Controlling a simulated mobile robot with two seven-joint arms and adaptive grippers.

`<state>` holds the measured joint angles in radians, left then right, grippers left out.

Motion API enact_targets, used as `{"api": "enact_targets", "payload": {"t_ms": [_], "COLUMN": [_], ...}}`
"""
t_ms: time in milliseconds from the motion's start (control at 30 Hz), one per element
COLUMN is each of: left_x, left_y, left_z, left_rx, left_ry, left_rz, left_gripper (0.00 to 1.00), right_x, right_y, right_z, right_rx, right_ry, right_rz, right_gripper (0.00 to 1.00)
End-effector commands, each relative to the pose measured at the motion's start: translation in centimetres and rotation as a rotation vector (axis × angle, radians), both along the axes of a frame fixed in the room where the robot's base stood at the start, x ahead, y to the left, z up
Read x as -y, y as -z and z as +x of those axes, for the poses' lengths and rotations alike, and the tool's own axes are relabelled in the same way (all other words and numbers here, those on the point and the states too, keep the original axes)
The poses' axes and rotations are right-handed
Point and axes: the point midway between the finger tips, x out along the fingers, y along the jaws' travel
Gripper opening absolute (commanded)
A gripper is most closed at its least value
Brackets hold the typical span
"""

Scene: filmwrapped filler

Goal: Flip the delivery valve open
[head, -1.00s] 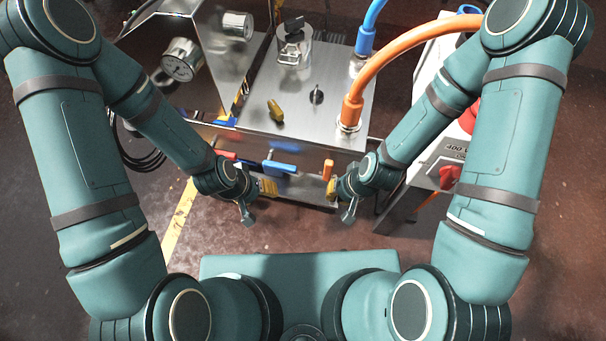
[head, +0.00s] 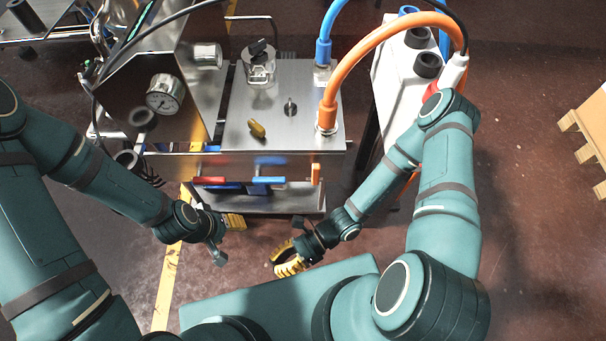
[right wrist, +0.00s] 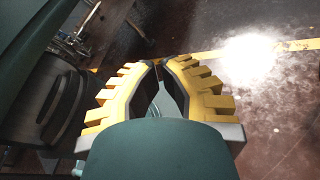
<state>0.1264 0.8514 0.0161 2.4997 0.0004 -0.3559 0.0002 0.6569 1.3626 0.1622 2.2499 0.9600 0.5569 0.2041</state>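The steel filler unit (head: 300,146) stands ahead in the head view. Its front carries a red lever (head: 208,181), a blue lever (head: 266,181) and an upright orange lever (head: 316,174) below the orange hose. No label shows which one is the delivery valve. My right gripper (head: 273,263) is below and in front of the levers, apart from them, pointing left. In the right wrist view its yellow fingers (right wrist: 161,63) nearly meet at the tips with nothing between. My left gripper (head: 229,240) is left of it, short of the unit; its finger gap is unclear.
A wooden pallet (head: 590,125) is far right; floor between is clear.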

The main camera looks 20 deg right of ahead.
Motion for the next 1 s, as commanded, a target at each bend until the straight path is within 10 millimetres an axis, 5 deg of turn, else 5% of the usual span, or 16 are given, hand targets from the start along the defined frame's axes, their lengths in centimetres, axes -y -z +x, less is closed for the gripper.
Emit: {"api": "enact_targets", "payload": {"t_ms": [100, 233, 500, 700, 1000], "left_x": [0.0, 0.0, 0.0, 0.0, 0.0], "left_y": [-0.7, -1.2, -2.2, -2.6, -2.6], "left_z": [-0.1, -0.2, -0.4, -0.5, -0.5], "left_rx": [-0.003, -0.005, -0.01, -0.012, -0.013], "left_ry": [0.0, 0.0, 0.001, 0.001, 0.002], "left_rz": [0.0, -0.001, -0.002, -0.002, -0.002], "left_gripper": [0.53, 0.53, 0.53, 0.53, 0.53], "right_x": [-1.6, -1.2, 5.5, 9.8, 11.0], "right_y": [-1.5, -2.1, 1.0, 3.7, 4.6], "right_z": [3.0, 7.7, 15.3, 16.3, 16.3], "right_rx": [-0.24, -0.468, -0.792, -0.875, -0.891], "right_ry": [0.283, 0.609, 1.279, 1.582, 1.665], "right_rz": [0.174, 0.374, 0.766, 0.926, 0.966], "right_gripper": [0.0, 0.0, 0.0, 0.0, 0.0]}}
